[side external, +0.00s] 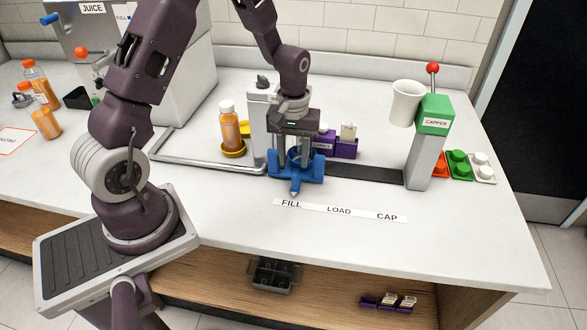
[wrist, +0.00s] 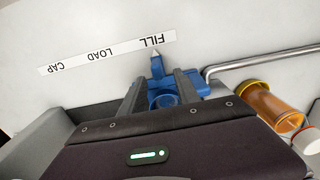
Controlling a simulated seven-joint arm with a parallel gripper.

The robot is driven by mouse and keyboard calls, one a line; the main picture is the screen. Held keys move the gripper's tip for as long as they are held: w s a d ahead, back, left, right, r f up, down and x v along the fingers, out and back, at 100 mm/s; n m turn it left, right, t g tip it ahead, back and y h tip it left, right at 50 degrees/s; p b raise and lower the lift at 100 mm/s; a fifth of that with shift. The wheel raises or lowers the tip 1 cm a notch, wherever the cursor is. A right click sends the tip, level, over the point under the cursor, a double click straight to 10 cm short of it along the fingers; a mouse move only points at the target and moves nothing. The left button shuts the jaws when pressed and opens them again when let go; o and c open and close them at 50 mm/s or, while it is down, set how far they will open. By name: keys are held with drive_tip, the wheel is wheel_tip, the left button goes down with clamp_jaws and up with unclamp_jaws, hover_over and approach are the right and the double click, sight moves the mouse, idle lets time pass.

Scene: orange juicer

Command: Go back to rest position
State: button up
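My gripper (side external: 296,156) points down over the blue fixture (side external: 309,172) by the FILL end of the label strip. Its two fingers are apart, one on each side of the fixture's round middle in the picture. In the wrist view, my gripper (wrist: 159,84) shows the same gap, with the blue fixture (wrist: 157,66) seen between and beyond the fingers. I see no bottle between the fingers. Whether the fingertips touch the fixture cannot be told.
An orange juice bottle (side external: 229,128) with a white cap stands on a yellow round holder just left of my gripper. A metal rail (side external: 200,163) runs beside it. Purple boxes (side external: 346,148) stand behind right. The green-topped capper (side external: 434,115) stands right. The front counter is clear.

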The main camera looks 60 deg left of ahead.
drive_tip(key=shift+r, duration=0.8)
drive_tip(key=s+d+r+m+t, duration=0.1)
drive_tip(key=s+d+r+m, duration=0.15)
drive_tip(key=r, duration=0.55)
drive_tip(key=s+d+r+m+t, duration=0.2)
drive_tip(key=s+d+r, duration=0.2)
drive_tip(key=r, duration=0.4)
drive_tip(key=s+d+r+m+t, duration=0.1)
drive_tip(key=s+d+r+m, duration=0.1)
drive_tip(key=s, duration=0.5)
drive_tip(key=s+d+r+m+t, duration=0.1)
drive_tip(key=s+d+r+m, duration=0.1)
drive_tip(key=s+r, duration=0.2)
drive_tip(key=s, duration=0.3)
drive_tip(key=shift+t, duration=0.3)
drive_tip(key=shift+r+m, duration=0.15)
drive_tip(key=shift+m, duration=0.1)
drive_tip(key=shift+c, duration=0.5)
